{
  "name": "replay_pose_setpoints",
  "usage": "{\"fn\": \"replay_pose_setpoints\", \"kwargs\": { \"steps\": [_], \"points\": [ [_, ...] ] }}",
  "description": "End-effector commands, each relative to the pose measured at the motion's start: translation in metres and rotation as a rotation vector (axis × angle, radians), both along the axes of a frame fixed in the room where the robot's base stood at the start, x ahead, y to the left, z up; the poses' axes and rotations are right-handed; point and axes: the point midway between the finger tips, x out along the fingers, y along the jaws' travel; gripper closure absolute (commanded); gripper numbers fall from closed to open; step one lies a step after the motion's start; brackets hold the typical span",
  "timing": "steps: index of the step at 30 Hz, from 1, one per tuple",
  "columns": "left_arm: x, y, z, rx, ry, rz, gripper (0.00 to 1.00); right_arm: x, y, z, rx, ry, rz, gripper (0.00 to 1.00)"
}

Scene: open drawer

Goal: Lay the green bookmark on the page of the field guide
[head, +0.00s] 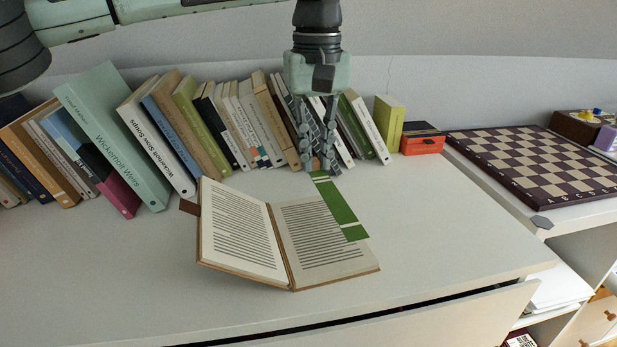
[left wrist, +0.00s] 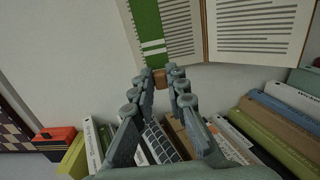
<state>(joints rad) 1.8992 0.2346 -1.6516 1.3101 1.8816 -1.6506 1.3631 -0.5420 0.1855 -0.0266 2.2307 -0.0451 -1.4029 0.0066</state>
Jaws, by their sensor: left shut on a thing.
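The field guide (head: 238,235) lies open on the desk, with lines of print on both pages. My left gripper (head: 321,172) points down just beyond the far edge of the right page. In the left wrist view, a small brown piece (left wrist: 160,78) sits between the fingertips (left wrist: 162,76), and the green strip (left wrist: 146,20) overlaps the page edge. My right gripper is not in view.
A row of books (head: 140,130) stands along the wall behind the gripper. An orange-and-black box (head: 422,143) and a chessboard (head: 540,160) are at the right. An open drawer (head: 440,322) juts out below the desk's front edge. The desk left of the guide is clear.

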Motion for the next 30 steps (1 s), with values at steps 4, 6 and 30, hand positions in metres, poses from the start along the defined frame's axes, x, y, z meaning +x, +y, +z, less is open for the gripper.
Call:
{"fn": "replay_pose_setpoints", "kwargs": {
  "steps": [4, 6, 30],
  "points": [
    [0.030, 0.008, -0.018, 0.002, 0.000, 0.003, 0.97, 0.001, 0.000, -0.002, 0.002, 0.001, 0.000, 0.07],
    [0.038, 0.009, -0.024, 0.001, 0.001, 0.002, 0.97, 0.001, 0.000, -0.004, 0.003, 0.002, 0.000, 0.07],
    [0.047, 0.012, -0.070, 0.000, 0.001, -0.001, 0.97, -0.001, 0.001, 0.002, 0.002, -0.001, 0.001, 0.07]
  ]
}}
